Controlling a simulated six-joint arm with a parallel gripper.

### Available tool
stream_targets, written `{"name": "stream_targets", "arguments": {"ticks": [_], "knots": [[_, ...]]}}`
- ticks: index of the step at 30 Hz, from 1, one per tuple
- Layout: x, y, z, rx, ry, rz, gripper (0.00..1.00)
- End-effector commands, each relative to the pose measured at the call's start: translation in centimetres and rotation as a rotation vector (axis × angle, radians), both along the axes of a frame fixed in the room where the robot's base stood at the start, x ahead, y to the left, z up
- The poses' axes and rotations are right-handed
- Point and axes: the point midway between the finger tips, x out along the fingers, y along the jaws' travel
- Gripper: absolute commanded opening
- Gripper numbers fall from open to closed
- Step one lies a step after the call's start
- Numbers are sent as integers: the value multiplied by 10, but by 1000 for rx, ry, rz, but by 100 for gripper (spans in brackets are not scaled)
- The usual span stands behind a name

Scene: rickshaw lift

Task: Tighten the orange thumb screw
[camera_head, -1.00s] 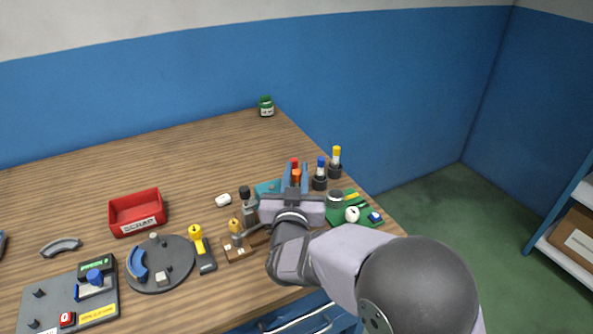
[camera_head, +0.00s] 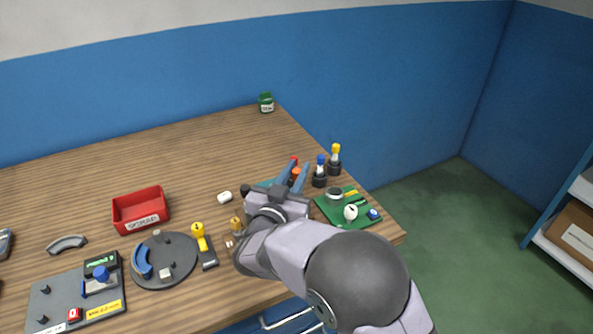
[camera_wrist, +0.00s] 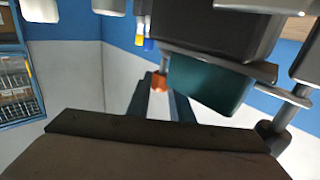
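The orange thumb screw (camera_head: 295,173) shows in the head view between two blue uprights, just beyond my gripper. The screw appears apart from the gripper body.
Blue-topped and yellow-topped tools (camera_head: 320,171) (camera_head: 335,160) stand right of the fixture. A green board (camera_head: 333,213) lies at the right bench edge. A round grey plate (camera_head: 180,272), a yellow-handled tool (camera_head: 205,246) and a red scrap bin (camera_head: 141,212) lie left.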

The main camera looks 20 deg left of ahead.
Motion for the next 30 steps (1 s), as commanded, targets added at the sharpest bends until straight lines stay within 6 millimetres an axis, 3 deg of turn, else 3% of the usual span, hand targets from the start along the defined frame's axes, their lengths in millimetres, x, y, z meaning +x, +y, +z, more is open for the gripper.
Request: {"name": "stream_targets", "arguments": {"ticks": [1,3,14,30], "knots": [[0,0,0,1,-1,0,29],[0,0,0,1,-1,0,38],[-4,1,0,1,-1,2,38],[-66,2,0,1,-1,3,38]]}}
